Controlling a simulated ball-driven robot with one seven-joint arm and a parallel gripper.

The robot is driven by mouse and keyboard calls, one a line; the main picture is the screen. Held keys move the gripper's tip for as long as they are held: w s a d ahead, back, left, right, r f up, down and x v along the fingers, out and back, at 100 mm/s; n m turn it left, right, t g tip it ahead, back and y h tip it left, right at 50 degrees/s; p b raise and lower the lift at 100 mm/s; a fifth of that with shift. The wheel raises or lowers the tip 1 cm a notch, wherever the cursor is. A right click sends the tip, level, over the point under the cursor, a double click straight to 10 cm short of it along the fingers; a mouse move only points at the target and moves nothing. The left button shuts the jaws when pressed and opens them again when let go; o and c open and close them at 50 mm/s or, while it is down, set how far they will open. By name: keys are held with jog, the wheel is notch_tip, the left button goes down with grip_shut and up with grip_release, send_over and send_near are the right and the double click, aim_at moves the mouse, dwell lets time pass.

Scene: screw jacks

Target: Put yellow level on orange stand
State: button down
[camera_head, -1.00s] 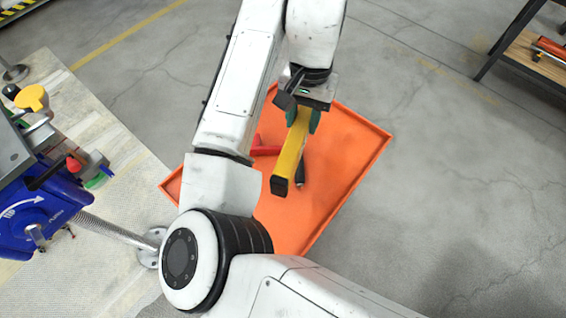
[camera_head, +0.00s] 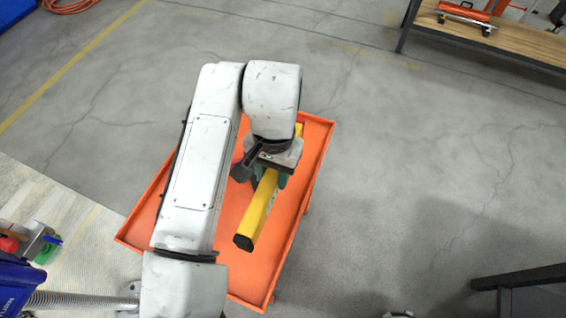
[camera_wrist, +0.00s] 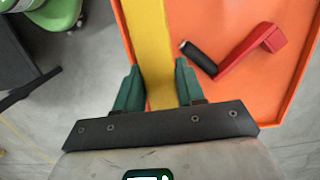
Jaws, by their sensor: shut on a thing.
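A long yellow level (camera_head: 258,212) with a dark end is held in my gripper (camera_head: 271,180), over the orange stand. The level also shows in the wrist view (camera_wrist: 148,40), between the two green fingers of my gripper (camera_wrist: 158,85), which are shut on it. The orange stand (camera_head: 316,150) is a shallow tray with a raised rim, below my arm; it also shows in the wrist view (camera_wrist: 215,88). My arm hides part of the stand and the middle of the level. I cannot tell whether the level touches the stand.
A red tool with a black handle (camera_wrist: 245,50) lies on the stand beside the level. A wooden-topped bench (camera_head: 510,45) with an orange tool stands at the top right. A dark table (camera_head: 530,280) is at the lower right. Blue equipment (camera_head: 15,285) is at the lower left. The floor between is clear.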

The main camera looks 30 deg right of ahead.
jog(key=w+d+f, duration=0.1)
jog(key=d+f, duration=0.1)
jog(key=w+d+f, duration=0.3)
jog(key=d+f, duration=0.1)
jog(key=shift+w+f+p, duration=0.2)
jog(key=shift+f+p, duration=0.1)
jog(key=shift+p, duration=0.1)
jog(key=shift+w+d+f, duration=0.15)
jog(key=shift+f, duration=1.65)
jog(key=shift+f, duration=0.1)
jog(key=c, duration=0.7)
grip_release()
